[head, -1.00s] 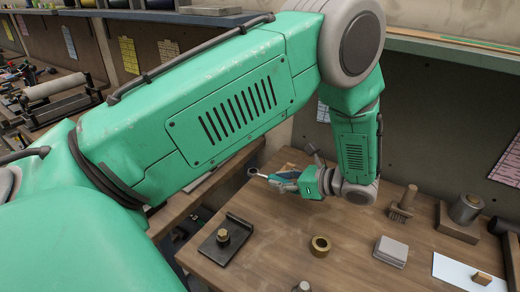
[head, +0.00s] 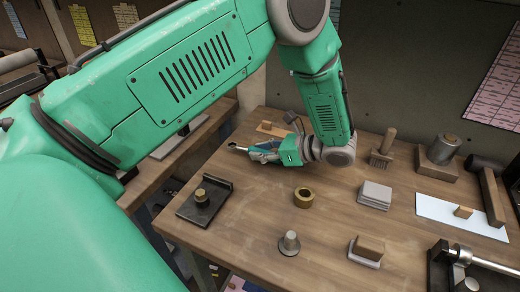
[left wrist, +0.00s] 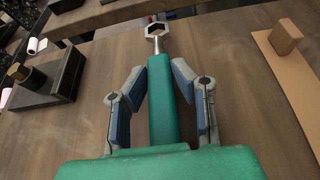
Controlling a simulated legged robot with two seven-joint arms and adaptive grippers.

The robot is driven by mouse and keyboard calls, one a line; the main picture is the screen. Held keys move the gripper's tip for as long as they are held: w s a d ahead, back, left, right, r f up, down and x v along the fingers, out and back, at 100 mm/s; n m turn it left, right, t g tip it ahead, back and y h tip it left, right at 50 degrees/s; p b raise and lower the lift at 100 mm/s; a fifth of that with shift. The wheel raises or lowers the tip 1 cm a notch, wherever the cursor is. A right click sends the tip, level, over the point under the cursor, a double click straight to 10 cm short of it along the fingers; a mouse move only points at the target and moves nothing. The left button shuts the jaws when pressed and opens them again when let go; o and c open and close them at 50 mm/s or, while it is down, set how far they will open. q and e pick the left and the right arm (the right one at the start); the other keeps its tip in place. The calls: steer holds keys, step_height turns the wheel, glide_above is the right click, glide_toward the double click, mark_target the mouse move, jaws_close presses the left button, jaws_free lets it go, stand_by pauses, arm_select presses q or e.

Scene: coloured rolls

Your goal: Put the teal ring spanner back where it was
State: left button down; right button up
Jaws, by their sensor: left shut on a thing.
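The teal ring spanner (left wrist: 162,95) has a teal handle and a silver ring end (left wrist: 157,30) with a hexagonal hole. In the left wrist view it points straight away from me over the wooden bench. My left gripper (left wrist: 158,72) is shut on its handle, one finger on each side. In the head view my left gripper (head: 262,151) is low over the back left of the bench, and the spanner's ring end (head: 232,146) sticks out to its left. I cannot tell whether the spanner touches the bench. My right gripper is not in view.
A black plate with a brass-coloured nut (head: 203,196) stands at the front left. A brass ring (head: 304,198), a grey flanged peg (head: 289,244) and grey blocks (head: 374,195) stand on the bench. A board with a small block (left wrist: 285,60) lies right of the spanner in the wrist view.

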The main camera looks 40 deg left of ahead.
arm_select(q)
steer(key=shift+d+f, duration=0.15)
steer(key=shift+d, duration=0.2)
steer(key=shift+a+f, duration=0.25)
steer(key=shift+a, duration=0.1)
steer(key=shift+d+f+b, duration=0.2)
steer(key=shift+f+b, duration=0.15)
steer(key=shift+b, duration=0.05)
steer(key=c, duration=1.3)
jaws_free()
steer(key=shift+v, duration=2.95)
